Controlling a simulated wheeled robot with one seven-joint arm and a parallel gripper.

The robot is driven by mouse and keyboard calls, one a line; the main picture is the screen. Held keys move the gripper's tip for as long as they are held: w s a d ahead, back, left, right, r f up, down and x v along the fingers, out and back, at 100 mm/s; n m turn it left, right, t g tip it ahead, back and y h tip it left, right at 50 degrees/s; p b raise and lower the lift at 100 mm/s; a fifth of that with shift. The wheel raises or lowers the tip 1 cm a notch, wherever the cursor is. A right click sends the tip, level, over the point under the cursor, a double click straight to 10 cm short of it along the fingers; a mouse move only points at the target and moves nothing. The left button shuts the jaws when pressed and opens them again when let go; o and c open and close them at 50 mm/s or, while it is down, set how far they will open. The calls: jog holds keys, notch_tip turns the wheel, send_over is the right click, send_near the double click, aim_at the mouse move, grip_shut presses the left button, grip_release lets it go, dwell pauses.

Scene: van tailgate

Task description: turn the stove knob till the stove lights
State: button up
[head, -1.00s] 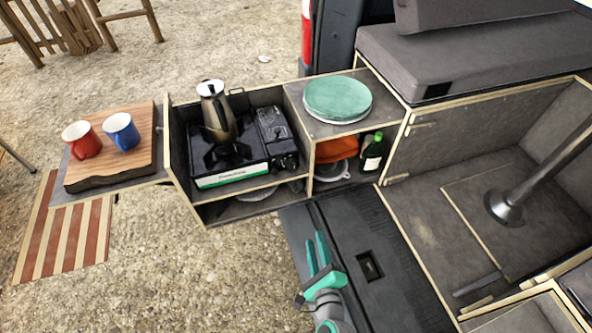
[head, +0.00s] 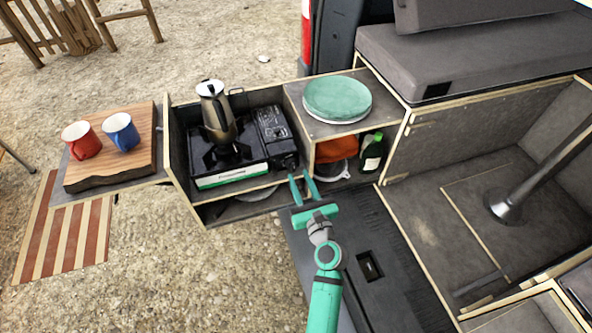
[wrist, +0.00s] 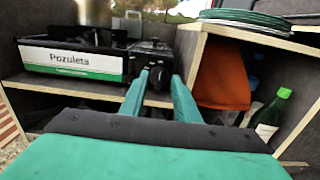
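The camping stove (head: 232,176) is a black and white box with a green stripe, in the left bay of the wooden cabinet; it also shows in the wrist view (wrist: 75,60). Its black knob (head: 289,162) is on the right of the stove front. In the wrist view the knob (wrist: 158,77) appears between my fingertips. My green gripper (head: 300,175) is open, fingers pointing at the stove's right front; in the head view the tips look just short of the knob. I cannot tell whether they touch it. A metal moka pot (head: 217,112) stands on the burner. No flame shows.
A cabinet divider (wrist: 190,60) stands close right of the fingers. Beyond it are an orange cloth (head: 336,148) and a green bottle (head: 372,152), with green plates (head: 337,98) on top. Red and blue mugs (head: 121,131) stand on a wooden board (head: 110,168) at left.

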aim_at(294, 165)
jog(key=shift+x, duration=2.15)
grip_shut()
